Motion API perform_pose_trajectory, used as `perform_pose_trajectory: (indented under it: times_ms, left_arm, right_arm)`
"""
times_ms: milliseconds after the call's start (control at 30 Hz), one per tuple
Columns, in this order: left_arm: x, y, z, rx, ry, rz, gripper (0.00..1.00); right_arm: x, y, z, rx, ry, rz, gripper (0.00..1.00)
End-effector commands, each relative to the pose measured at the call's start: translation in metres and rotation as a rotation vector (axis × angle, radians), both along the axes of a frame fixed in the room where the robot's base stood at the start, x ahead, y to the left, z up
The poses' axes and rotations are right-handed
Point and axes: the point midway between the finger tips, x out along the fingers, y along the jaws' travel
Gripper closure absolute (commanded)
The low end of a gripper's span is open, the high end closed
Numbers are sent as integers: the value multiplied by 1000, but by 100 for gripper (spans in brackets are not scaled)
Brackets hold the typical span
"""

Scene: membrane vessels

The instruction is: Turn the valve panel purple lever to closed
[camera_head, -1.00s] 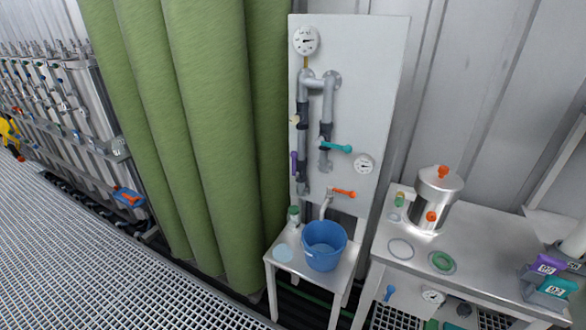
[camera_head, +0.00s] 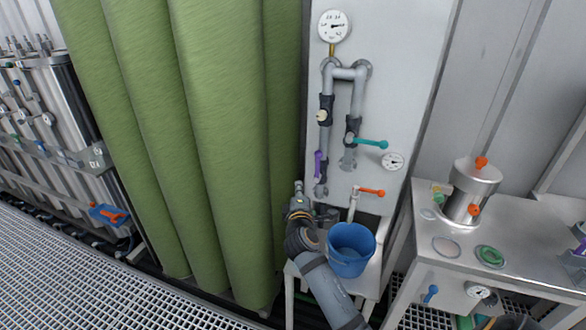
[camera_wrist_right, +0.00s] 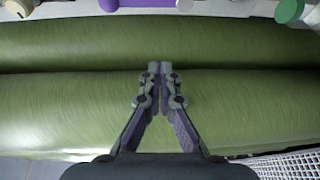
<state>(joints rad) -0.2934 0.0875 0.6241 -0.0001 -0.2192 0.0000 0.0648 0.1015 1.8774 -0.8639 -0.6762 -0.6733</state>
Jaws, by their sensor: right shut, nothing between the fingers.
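The purple lever (camera_head: 318,163) stands upright, along the lower left pipe of the white valve panel (camera_head: 400,105). A purple piece (camera_wrist_right: 140,3), probably this lever, is cut off at the top edge of the right wrist view. My right gripper (camera_head: 298,190) is just below and left of the lever, apart from it, in front of the green curtain-like column. In the right wrist view my right gripper (camera_wrist_right: 160,67) has its fingertips together with nothing between them. My left gripper is not in view.
A teal lever (camera_head: 371,142) and an orange lever (camera_head: 371,192) stick out rightward from the panel. A blue bucket (camera_head: 352,250) stands on the small table below, beside my right arm. Green columns (camera_head: 225,130) fill the space left of the panel.

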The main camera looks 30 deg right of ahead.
Motion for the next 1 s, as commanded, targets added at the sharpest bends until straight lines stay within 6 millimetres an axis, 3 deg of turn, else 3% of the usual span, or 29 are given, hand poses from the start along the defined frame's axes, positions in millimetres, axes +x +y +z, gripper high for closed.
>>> perform_pose_trajectory:
  times_ms: [100,333,800,1000]
  left_arm:
    - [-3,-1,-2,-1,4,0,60]
    - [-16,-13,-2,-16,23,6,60]
    - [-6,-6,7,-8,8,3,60]
    - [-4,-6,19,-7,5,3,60]
  right_arm:
    - [-3,-2,24,-39,-32,-17,100]
    - [5,-7,27,-43,-33,-16,100]
    - [85,-56,27,-40,-32,-18,100]
    - [59,-74,26,-42,-30,-16,100]
